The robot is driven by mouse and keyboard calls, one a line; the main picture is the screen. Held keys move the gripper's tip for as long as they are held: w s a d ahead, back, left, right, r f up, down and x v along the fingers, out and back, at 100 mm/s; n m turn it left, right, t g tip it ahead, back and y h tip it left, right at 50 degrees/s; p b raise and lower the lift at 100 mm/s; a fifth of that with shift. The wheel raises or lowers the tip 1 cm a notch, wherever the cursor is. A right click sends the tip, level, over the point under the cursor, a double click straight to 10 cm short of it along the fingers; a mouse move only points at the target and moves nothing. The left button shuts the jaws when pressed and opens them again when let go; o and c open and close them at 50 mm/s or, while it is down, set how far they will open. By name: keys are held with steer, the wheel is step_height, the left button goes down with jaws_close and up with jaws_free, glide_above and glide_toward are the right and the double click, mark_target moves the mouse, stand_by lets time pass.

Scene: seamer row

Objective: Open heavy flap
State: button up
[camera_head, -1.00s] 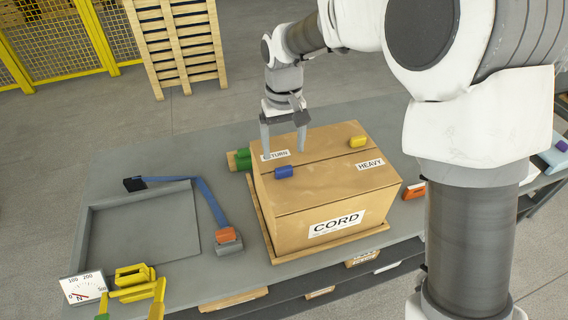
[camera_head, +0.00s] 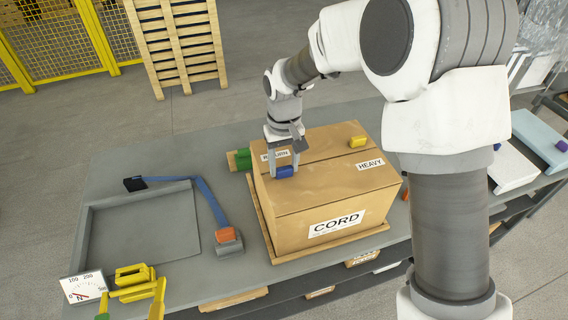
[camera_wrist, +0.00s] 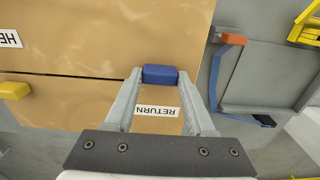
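A brown carton (camera_head: 320,198) labelled CORD stands closed on the bench. Its top has two flat flaps meeting at a seam. The near flap (camera_head: 325,186) bears the HEAVY label (camera_head: 370,165); the label also shows in the wrist view (camera_wrist: 9,39). The far flap (camera_head: 320,142) bears the RETURN label (camera_wrist: 157,111) and a yellow block (camera_head: 357,142). A blue block (camera_wrist: 160,75) sits by the seam at the carton's left end. My gripper (camera_head: 284,172) points down with its fingers against both ends of the blue block, shut on it.
A wooden board (camera_head: 270,240) lies under the carton. A green block (camera_head: 243,158) is beside it at the back left. A grey tray (camera_head: 145,228), blue strap (camera_head: 210,200), yellow tool (camera_head: 135,284) and force dial (camera_head: 84,288) occupy the bench's left.

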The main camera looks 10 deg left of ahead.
jaws_close()
